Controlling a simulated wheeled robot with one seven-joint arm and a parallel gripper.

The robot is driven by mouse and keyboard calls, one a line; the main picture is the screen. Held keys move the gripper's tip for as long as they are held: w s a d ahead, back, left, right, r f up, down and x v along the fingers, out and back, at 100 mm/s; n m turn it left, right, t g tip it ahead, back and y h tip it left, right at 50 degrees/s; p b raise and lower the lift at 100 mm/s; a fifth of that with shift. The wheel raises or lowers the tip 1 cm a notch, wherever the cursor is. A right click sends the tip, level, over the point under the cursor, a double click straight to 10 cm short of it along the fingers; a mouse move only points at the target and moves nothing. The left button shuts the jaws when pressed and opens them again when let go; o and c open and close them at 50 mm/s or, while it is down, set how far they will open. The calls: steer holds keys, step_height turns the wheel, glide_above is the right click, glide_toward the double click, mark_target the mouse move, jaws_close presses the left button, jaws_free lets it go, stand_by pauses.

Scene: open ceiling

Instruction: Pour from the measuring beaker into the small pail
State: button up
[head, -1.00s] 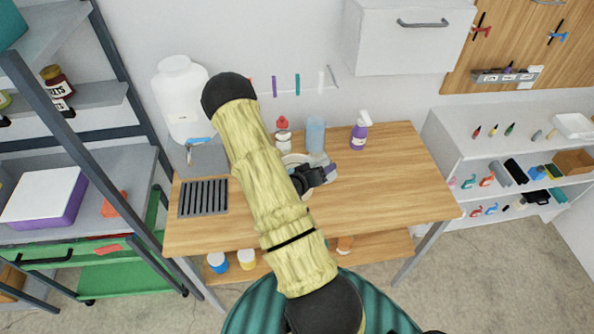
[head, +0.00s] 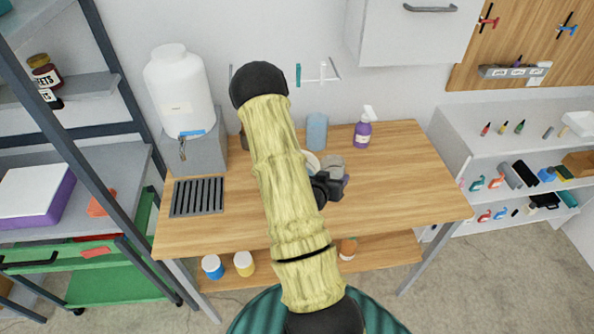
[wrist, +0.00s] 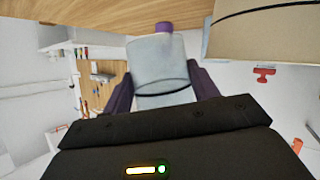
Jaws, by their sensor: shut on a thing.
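My gripper (head: 326,187) is over the middle of the wooden workbench, with its purple fingers (wrist: 160,80) shut on the measuring beaker. The beaker is a grey, translucent cup (head: 334,165) just beyond the gripper; it fills the middle of the wrist view (wrist: 158,62). I cannot tell its contents or exact tilt. A cream, rounded vessel, apparently the small pail (head: 312,161), shows only partly, just left of the beaker and mostly behind my arm. In the wrist view a large beige wall with a dark line, likely the same pail (wrist: 265,38), is close at the upper right, apart from the beaker.
A blue cup (head: 317,131) and a purple spray bottle (head: 362,131) stand at the back of the workbench (head: 400,190). A white water jug (head: 180,90) stands on a grey block, behind a dark grate (head: 197,197). The bench's right side is clear.

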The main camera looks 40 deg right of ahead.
steer(key=shift+m+t, duration=0.6)
steer(key=shift+s+d+f+b, duration=0.1)
steer(key=shift+s+f+b, duration=0.05)
steer(key=shift+f+b, duration=0.85)
steer(key=shift+s+d+f+b, duration=0.1)
steer(key=shift+s+f+b, duration=0.05)
steer(key=shift+f+b, duration=0.85)
steer(key=shift+s+f+b, duration=0.15)
steer(key=shift+f+b, duration=0.55)
steer(key=shift+b, duration=0.5)
steer(key=shift+w+y, duration=0.2)
steer(key=shift+y, duration=0.1)
